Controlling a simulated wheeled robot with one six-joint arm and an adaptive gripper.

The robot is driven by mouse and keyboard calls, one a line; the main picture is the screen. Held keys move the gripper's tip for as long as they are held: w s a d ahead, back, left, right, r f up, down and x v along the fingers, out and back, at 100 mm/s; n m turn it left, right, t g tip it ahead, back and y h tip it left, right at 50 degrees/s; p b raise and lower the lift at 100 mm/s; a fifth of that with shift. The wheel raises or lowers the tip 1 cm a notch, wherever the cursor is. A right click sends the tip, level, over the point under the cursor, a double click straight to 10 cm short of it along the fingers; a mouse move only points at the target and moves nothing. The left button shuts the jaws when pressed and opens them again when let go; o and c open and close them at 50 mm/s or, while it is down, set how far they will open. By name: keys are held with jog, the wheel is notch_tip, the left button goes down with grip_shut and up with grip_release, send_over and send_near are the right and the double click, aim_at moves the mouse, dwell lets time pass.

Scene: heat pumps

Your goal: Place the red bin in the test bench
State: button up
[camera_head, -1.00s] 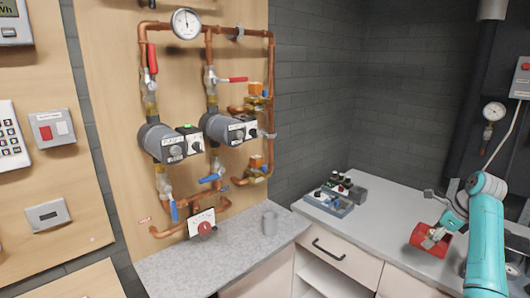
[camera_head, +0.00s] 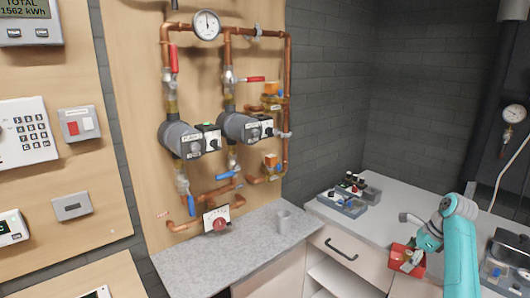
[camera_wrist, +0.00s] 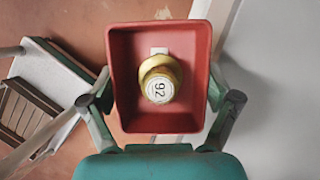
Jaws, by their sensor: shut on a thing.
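The red bin (camera_head: 401,262) is in my gripper (camera_head: 412,259), in front of the drawer cabinet at lower right in the head view. In the wrist view my gripper (camera_wrist: 161,106) has a finger on each side of the bin (camera_wrist: 117,85). The bin is open towards the wrist camera. A brass-coloured round part (camera_wrist: 159,79) marked "92" sits inside it. Orange floor shows below the bin. The speckled grey bench (camera_head: 205,262) stands under the wooden panel with copper pipes and two pumps; I cannot tell whether it is the test bench.
A blue-grey tray with small parts (camera_head: 342,204) sits on the pale counter (camera_head: 391,205). Another tray (camera_head: 505,272) is at the right edge.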

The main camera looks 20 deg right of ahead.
jog(key=w+a+f+n+g, duration=0.1)
jog(key=a+f+n, duration=0.2)
jog(key=a+f, duration=0.35)
jog(key=w+a+f+n+g+y, duration=0.1)
jog(key=a+f+n, duration=0.2)
jog(key=a, duration=0.6)
jog(key=w+a+f+n+g, duration=0.1)
jog(key=a+f+n, duration=0.25)
jog(key=a, duration=0.35)
jog(key=s+a+f+n+g, duration=0.1)
jog(key=s+a+f+n, duration=0.2)
jog(key=a, duration=0.4)
jog(key=s+a+f+n+g, duration=0.1)
jog(key=s+a+f+n, duration=0.1)
jog(key=a+f, duration=0.35)
jog(key=s+a+f+n+g, duration=0.1)
jog(key=s+a+f+n, duration=0.2)
jog(key=a, duration=0.5)
jog(key=w+n+g+h, duration=0.1)
jog(key=w+n+h, duration=0.3)
jog(key=n, duration=0.6)
jog(key=shift+w+f+g, duration=0.35)
jog(key=shift+w+g, duration=0.05)
jog(key=shift+w, duration=0.6)
jog(key=shift+d, duration=0.1)
